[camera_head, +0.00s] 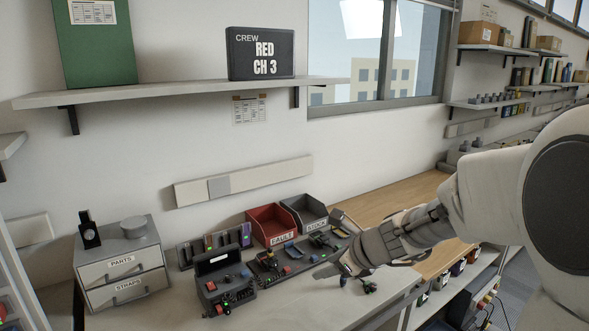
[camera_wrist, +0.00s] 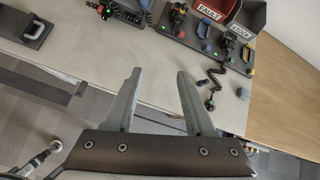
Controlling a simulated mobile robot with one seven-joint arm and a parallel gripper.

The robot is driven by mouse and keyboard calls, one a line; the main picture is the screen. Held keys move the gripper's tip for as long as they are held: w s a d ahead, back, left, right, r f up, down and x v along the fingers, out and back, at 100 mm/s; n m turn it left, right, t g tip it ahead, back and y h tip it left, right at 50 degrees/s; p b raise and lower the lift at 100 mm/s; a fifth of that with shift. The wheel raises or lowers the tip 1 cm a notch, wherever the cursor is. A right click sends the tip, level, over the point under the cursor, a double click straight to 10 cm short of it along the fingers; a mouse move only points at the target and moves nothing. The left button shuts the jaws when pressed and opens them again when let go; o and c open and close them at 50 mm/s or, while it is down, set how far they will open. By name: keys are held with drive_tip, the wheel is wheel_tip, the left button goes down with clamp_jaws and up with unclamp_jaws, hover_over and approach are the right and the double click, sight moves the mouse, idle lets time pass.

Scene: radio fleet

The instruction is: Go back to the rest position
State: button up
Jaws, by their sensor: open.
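My gripper (camera_head: 341,270) reaches in from the right in the head view, over the front part of the workbench (camera_head: 300,312). In the wrist view my gripper (camera_wrist: 158,78) shows two grey fingers spread apart with nothing between them. A dark handset-like item with a coiled cord (camera_wrist: 213,86) lies on the bench to the right of the fingers, apart from them. It also shows in the head view (camera_head: 369,286), just beyond the fingertips' right side.
A red FAULT bin (camera_head: 270,222) and a grey STOCK bin (camera_head: 306,212) stand at the back. A radio case (camera_head: 224,280) sits left of the gripper. A PARTS and STRAPS drawer unit (camera_head: 121,268) stands further left.

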drive_tip(key=s+a+r+n+p, duration=0.1)
drive_tip(key=s+r+n+p, duration=0.1)
drive_tip(key=s+r+n, duration=0.5)
drive_tip(key=s+d+r+n+h+p, duration=0.1)
drive_tip(key=s+d+r+n+h, duration=0.1)
drive_tip(key=s+n, duration=0.7)
drive_tip(key=s+d+r+n+g+h+p, duration=0.1)
drive_tip(key=s+d+r+n+h+p, duration=0.1)
drive_tip(key=s+d+n, duration=0.3)
drive_tip(key=s+n+h, duration=0.1)
drive_tip(key=s+n, duration=0.3)
drive_tip(key=s, duration=0.1)
drive_tip(key=shift+s+d+r+g, duration=0.15)
drive_tip(key=shift+d+r+g, duration=0.15)
drive_tip(key=shift+r, duration=0.1)
